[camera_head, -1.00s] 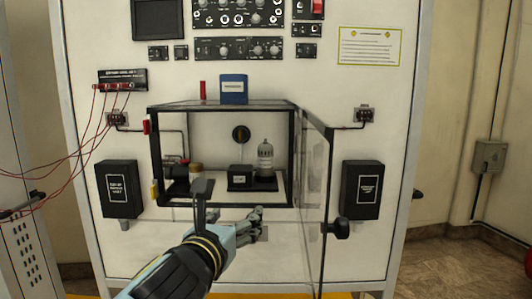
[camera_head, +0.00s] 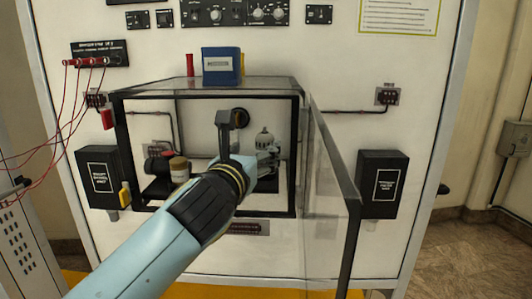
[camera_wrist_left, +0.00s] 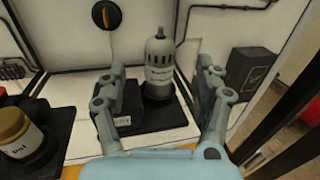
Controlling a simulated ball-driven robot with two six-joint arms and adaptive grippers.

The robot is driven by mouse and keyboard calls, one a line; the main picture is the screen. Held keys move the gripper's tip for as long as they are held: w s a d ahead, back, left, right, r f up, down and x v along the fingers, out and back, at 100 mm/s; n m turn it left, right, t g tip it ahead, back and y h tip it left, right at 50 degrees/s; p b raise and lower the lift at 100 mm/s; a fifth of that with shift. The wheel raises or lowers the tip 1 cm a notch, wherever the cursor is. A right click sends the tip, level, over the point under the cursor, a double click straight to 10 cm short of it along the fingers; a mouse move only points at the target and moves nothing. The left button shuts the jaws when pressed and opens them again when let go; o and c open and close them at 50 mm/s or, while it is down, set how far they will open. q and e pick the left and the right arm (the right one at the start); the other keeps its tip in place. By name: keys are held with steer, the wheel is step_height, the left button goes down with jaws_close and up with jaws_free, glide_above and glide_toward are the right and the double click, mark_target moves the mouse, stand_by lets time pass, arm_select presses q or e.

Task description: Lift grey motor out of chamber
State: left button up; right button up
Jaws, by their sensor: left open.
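The grey motor (camera_wrist_left: 159,68) is a bottle-shaped grey cylinder with a narrow top and a printed label. It stands upright on a black base (camera_wrist_left: 150,122) inside the glass chamber (camera_head: 205,88). In the head view the motor (camera_head: 264,139) shows only partly behind my left gripper (camera_head: 268,160). In the wrist view my left gripper (camera_wrist_left: 164,88) is open, with one finger on each side of the motor in the picture. Whether the fingers touch it cannot be told. My right gripper is not in view.
A black box (camera_wrist_left: 118,108) sits left of the motor on the base. A jar with a tan lid (camera_head: 179,168) stands at the chamber's left. The glass door (camera_head: 332,200) hangs open to the right.

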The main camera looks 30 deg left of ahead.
mark_target(262, 145)
arm_select(q)
steer(key=shift+x, duration=0.85)
steer(key=x, duration=0.4)
steer(key=shift+w+a+f, duration=0.15)
steer(key=shift+w+f, duration=0.1)
steer(key=shift+w, duration=0.1)
steer(key=shift+w+f, duration=0.1)
steer(key=shift+w, duration=0.15)
steer(key=shift+s, duration=0.1)
steer(key=shift+c, duration=1.7)
steer(key=c, duration=0.9)
jaws_close()
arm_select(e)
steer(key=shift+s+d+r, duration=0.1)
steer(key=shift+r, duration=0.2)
